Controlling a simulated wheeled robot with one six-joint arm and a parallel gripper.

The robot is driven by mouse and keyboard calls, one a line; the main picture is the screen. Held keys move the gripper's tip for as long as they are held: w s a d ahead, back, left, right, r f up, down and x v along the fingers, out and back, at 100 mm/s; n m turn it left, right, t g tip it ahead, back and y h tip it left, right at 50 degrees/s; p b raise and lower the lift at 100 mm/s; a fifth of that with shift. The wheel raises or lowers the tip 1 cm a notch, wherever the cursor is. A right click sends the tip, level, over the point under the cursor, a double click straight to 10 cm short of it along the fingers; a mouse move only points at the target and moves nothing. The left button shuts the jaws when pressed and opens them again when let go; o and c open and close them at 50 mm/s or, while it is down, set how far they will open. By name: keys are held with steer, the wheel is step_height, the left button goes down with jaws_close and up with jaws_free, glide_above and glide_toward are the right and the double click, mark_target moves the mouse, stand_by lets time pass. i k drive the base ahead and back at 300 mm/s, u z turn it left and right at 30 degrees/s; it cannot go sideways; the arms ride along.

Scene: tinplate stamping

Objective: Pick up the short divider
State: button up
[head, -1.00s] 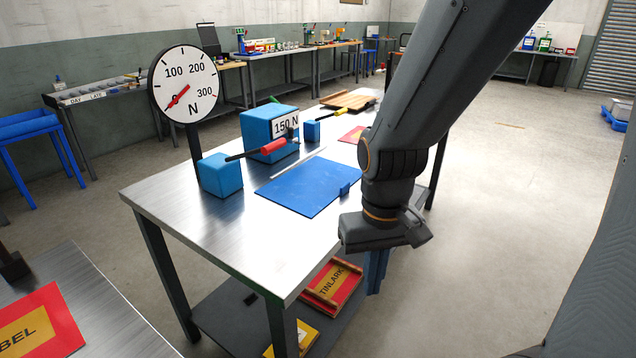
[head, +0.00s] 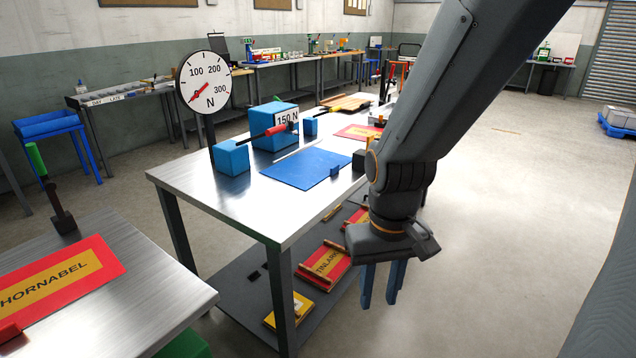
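I cannot make out for certain which thing is the short divider. A thin pale strip (head: 300,151) lies on the metal table beside the blue mat (head: 300,171). A small blue block (head: 335,171) sits at the mat's right edge. Wooden strips (head: 333,211) show on the lower shelf. My gripper (head: 381,286) hangs fingers down in front of the table's right side, with a gap between its blue fingers and nothing seen in it. My arm hides part of the table's right end.
The metal table (head: 215,198) carries a dial gauge (head: 203,82), a blue block marked 150 N (head: 270,135) and a smaller blue block (head: 231,158). Signs and a yellow box (head: 290,311) lie on its lower shelf. Another table (head: 150,315) stands front left. The floor on the right (head: 510,210) is clear.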

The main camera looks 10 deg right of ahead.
mark_target(307, 168)
steer(key=u, duration=0.15)
steer(key=k, duration=0.4)
steer(key=z, duration=1.2)
steer(key=i, duration=1.7)
steer(key=u, duration=1.15)
steer(key=i, duration=0.75)
steer(key=u, duration=0.75)
